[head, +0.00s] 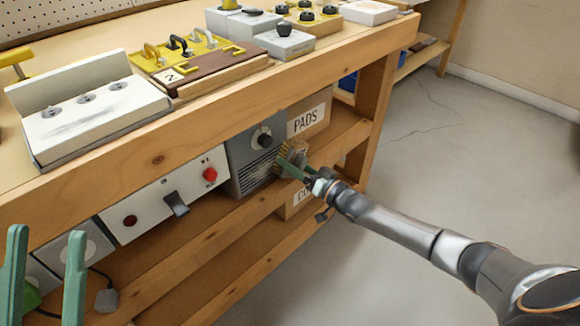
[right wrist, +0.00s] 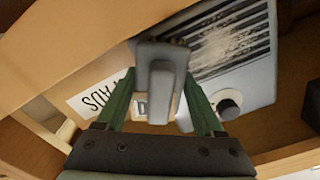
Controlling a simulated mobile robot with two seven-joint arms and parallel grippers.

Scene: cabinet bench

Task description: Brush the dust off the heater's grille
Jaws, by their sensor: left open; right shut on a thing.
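The heater (head: 243,137) is a grey box on the shelf under the bench top, with a black knob and a dark slotted grille (head: 257,173). In the right wrist view, pale dust lies across the middle of the grille slats (right wrist: 262,42). My right gripper (head: 297,169) is shut on a grey brush (right wrist: 160,80) with yellowish bristles, held at the right side of the grille. The brush hides part of the grille; I cannot tell whether the bristles touch it. My left gripper (head: 45,235) is open and empty at the lower left.
A box labelled PADS (head: 308,122) stands right of the heater, with another box (head: 292,205) below. A white panel with a red button (head: 150,208) is to the left. The bench's front beam (head: 150,160) runs above. The floor at right is clear.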

